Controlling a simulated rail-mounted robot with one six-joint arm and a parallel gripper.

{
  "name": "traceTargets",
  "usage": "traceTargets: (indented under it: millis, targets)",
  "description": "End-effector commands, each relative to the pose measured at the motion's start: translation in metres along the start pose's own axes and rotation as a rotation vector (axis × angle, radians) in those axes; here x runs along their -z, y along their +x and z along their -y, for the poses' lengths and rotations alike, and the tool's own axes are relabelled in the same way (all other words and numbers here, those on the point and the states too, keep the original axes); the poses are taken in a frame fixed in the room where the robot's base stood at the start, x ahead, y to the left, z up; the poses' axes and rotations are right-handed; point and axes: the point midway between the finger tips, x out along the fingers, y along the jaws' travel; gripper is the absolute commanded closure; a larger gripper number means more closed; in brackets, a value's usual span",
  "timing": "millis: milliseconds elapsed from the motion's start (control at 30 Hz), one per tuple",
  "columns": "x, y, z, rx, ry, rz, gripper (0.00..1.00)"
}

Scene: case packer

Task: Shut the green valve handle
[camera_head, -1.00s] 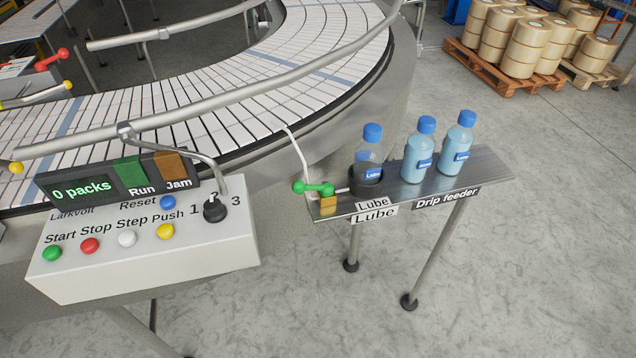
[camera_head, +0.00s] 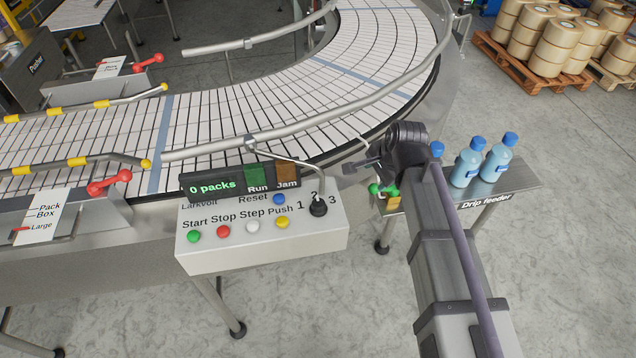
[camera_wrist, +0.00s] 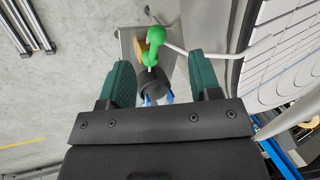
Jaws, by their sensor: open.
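The green valve handle (camera_head: 384,190) sits at the left end of the drip feeder shelf, partly hidden by my arm in the head view. In the wrist view the green handle (camera_wrist: 152,48) lies just beyond and between the fingertips, beside a yellow block (camera_wrist: 141,49) and a thin white pipe. My gripper (camera_wrist: 154,70) is open, with one green-padded finger on each side and nothing held. I see no contact with the handle. In the head view my gripper (camera_head: 366,168) is just above and left of the handle.
A dark cup (camera_wrist: 154,84) stands close to the handle. Blue-capped bottles (camera_head: 467,163) stand on the shelf (camera_head: 525,178). The control box (camera_head: 320,240) is to the left, and the conveyor with its rail (camera_head: 330,139) curves behind.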

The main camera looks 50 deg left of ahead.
Motion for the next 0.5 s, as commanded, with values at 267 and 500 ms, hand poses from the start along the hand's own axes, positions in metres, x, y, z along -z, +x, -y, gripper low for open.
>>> traceTargets:
  millis: [267, 500]
  targets:
    - [0.001, 0.006, -0.002, 0.015, 0.121, -0.007, 0.42]
    - [0.002, 0.051, -0.004, 0.014, 0.119, -0.007, 0.42]
